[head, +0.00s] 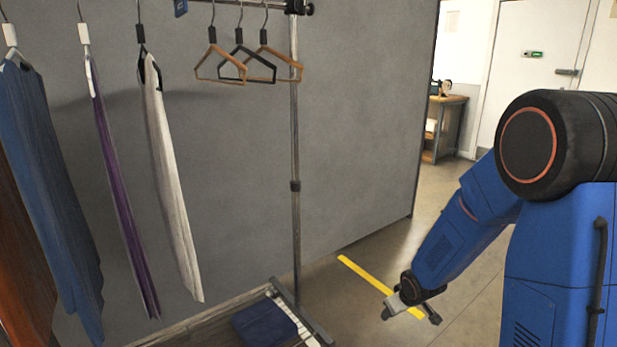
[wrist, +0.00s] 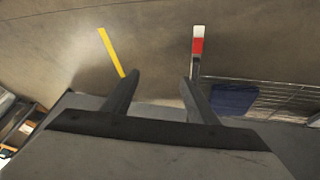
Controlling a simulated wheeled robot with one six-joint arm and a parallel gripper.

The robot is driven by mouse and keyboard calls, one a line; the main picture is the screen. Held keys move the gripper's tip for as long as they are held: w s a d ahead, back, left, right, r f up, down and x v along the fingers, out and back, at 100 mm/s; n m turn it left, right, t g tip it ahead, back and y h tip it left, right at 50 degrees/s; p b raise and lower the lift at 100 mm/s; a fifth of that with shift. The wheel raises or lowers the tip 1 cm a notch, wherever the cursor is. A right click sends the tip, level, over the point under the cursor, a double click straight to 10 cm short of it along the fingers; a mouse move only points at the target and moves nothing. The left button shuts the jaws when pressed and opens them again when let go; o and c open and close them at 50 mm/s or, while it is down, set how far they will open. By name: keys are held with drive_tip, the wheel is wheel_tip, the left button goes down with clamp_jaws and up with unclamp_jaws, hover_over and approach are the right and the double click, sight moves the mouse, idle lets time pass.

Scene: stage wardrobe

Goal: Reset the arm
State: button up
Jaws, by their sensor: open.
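My arm extends down and to the left from my blue body at the right of the head view. My gripper (head: 408,312) is low over the floor, to the right of the clothes rack's base. In the wrist view the two dark fingers of my gripper (wrist: 158,82) stand apart with nothing between them.
A clothes rack (head: 294,150) holds several garments at left and three empty hangers (head: 240,65). A folded blue cloth (head: 264,321) lies on its lower shelf. A grey partition (head: 350,120) stands behind. Yellow tape (head: 362,273) marks the floor. A wooden table (head: 443,125) stands far back.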

drive_tip(key=s+d+r+m+h, duration=0.1)
drive_tip(key=s+d+r+m, duration=0.2)
drive_tip(key=s+r, duration=1.2)
drive_tip(key=s+a+r+m, duration=0.1)
drive_tip(key=s+r, duration=0.4)
drive_tip(key=s, duration=0.4)
drive_tip(key=s+r, duration=0.5)
drive_tip(key=s, duration=0.4)
drive_tip(key=shift+a+r+m+g+y, duration=0.3)
drive_tip(key=shift+a+m+g+y, duration=0.1)
